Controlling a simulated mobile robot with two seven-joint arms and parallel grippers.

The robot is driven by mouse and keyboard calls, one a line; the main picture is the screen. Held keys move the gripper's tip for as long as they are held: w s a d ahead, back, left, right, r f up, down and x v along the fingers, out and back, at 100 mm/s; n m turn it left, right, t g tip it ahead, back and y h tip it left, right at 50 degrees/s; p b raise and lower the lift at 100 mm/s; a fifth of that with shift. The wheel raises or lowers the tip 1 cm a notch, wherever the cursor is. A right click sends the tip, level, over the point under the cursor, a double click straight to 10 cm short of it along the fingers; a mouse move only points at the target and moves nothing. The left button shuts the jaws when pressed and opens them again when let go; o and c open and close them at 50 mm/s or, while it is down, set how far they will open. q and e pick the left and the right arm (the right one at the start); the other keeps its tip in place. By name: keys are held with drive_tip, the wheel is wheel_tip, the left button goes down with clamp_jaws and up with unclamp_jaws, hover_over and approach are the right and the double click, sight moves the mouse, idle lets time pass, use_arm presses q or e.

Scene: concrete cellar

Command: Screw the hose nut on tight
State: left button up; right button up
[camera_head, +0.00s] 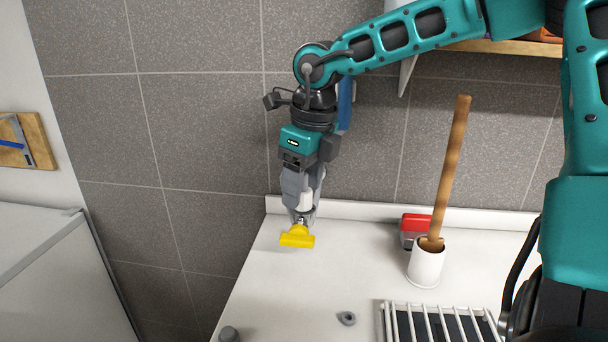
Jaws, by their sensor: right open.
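My right gripper (302,214) points down over the left end of the white counter (290,290), close to the tiled wall. It is open, with its fingers beside a small silvery metal part. A yellow T-shaped piece (297,237) shows just below the fingertips; I cannot tell if they touch it. No hose nut can be made out clearly; the gripper may hide it. A blue strip (345,103) shows behind the wrist, and I cannot tell if it is a hose. My left gripper is out of view.
A white cup (426,265) holds a tall wooden handle (452,170). A red and grey box (412,228) stands behind it. A white wire rack (437,308) and a small grey piece (346,318) lie in front. A shelf (505,47) hangs above. The counter's left middle is clear.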

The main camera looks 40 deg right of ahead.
drive_tip(key=shift+c, duration=0.3)
clamp_jaws()
drive_tip(key=shift+f+m+b, duration=0.15)
drive_tip(key=shift+m+b, duration=0.45)
drive_tip(key=shift+b, duration=0.25)
drive_tip(key=m+b, duration=0.2)
drive_tip(key=shift+f+m+h+b, duration=0.1)
drive_tip(key=shift+m+h+b, duration=0.2)
drive_tip(key=shift+m, duration=0.1)
drive_tip(key=shift+m+b, duration=0.3)
drive_tip(key=shift+m, duration=0.5)
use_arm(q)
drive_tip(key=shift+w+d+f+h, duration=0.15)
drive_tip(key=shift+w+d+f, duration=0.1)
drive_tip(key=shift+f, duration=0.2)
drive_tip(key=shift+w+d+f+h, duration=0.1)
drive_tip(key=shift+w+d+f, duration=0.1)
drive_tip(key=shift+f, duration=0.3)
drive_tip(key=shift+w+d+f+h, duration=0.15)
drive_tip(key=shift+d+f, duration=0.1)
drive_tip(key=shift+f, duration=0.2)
use_arm(e)
drive_tip(key=shift+r, duration=0.25)
